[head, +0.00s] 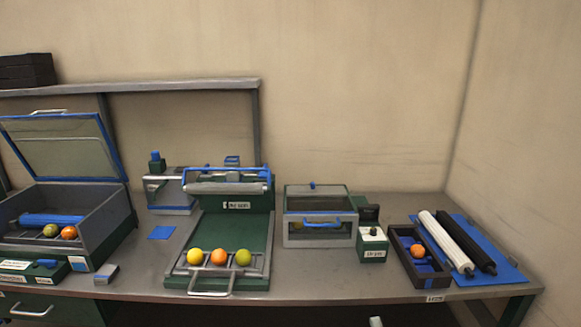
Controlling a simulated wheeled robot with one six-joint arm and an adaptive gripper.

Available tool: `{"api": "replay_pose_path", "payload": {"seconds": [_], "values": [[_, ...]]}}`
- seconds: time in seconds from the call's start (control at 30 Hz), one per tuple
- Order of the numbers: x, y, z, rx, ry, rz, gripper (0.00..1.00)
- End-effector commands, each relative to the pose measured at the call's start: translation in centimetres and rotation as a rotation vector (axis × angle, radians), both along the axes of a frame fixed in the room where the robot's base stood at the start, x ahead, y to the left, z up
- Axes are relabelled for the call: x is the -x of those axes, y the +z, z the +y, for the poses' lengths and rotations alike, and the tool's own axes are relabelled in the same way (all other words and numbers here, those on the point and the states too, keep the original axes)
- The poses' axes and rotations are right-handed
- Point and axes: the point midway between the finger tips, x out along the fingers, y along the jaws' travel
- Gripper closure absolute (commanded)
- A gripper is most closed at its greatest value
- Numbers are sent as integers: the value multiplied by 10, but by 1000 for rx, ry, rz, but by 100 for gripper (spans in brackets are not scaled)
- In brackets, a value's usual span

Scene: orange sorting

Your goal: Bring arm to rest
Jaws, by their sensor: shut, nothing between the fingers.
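My gripper and arm do not show clearly in the head view. Only a small pale piece (376,321) shows at the bottom edge, and I cannot tell what it is. A yellow fruit (194,256), an orange (219,257) and a green fruit (243,257) sit in a row at the front of the green tray station (228,220). Another orange (417,251) lies in a dark divided tray (437,278) at the right. A greenish fruit (51,230) and an orange one (69,233) lie in the open-lidded box at the left.
The grey bench (310,286) runs across the view. The open lid (62,145) stands up at the left. A glass-fronted box (320,215) and a small green labelled unit (373,243) stand right of centre. White (445,240) and black rollers lie on a blue mat (510,275).

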Motion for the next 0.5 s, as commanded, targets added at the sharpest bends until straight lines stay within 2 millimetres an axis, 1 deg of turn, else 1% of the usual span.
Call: {"api": "replay_pose_path", "payload": {"seconds": [0.03, 0.17, 0.27, 0.37, 0.4, 0.47, 0.5], "values": [[10, -7, 2, 18, 0, 7, 100], [37, -22, 5, 81, -2, 21, 100], [66, -36, 8, 148, -3, 37, 100], [104, -51, 12, 234, -2, 56, 100], [120, -57, 13, 272, -1, 64, 100], [144, -63, 15, 328, 2, 75, 100], [160, -67, 17, 366, 4, 83, 100]]}}
